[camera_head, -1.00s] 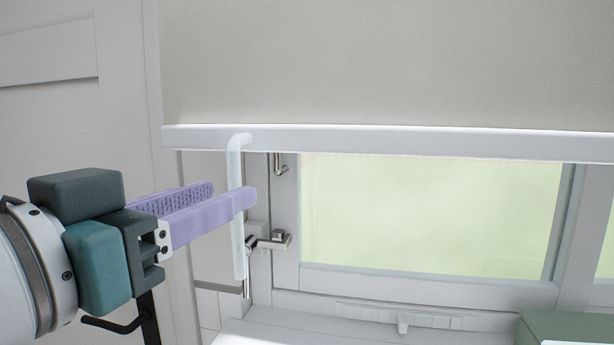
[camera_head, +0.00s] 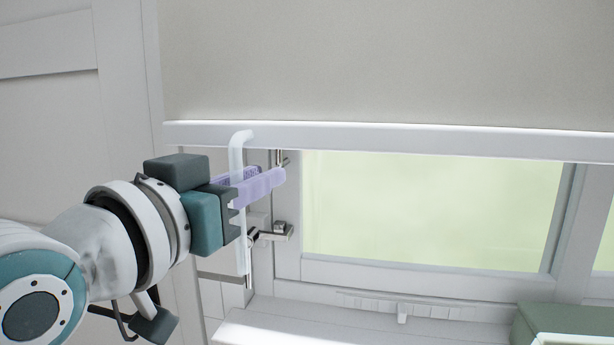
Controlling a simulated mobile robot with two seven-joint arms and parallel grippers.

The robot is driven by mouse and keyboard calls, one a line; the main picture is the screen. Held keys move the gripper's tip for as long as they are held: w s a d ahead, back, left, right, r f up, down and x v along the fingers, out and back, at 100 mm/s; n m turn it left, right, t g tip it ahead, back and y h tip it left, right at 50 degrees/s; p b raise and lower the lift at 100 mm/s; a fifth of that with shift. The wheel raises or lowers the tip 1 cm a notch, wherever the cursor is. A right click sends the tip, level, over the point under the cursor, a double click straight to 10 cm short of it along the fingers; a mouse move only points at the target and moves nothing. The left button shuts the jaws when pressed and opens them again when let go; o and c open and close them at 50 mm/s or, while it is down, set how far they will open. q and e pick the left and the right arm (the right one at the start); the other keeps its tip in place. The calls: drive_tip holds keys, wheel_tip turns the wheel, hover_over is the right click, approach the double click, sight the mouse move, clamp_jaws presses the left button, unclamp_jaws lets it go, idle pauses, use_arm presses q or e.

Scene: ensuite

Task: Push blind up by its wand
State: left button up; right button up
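The grey blind (camera_head: 390,60) hangs across the top of the view, with a white bottom rail (camera_head: 400,138). Its pale wand (camera_head: 237,155) hooks over the rail's left end and hangs straight down. My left gripper (camera_head: 272,176), with purple fingers, reaches in from the left at the wand's upper half. The near finger passes in front of the wand and hides part of it; the far finger is behind it. The fingers look apart, with the wand between them near their base. Contact is hard to see. My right gripper is not in view.
A window (camera_head: 430,210) with a white frame is behind and below the blind. A metal window handle (camera_head: 272,233) is close to the right of the wand. A white sill (camera_head: 300,330) and a green box-like object (camera_head: 560,325) are below. A panelled wall or door (camera_head: 60,130) is at left.

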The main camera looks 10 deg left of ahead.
use_arm(q)
clamp_jaws()
idle(1.0)
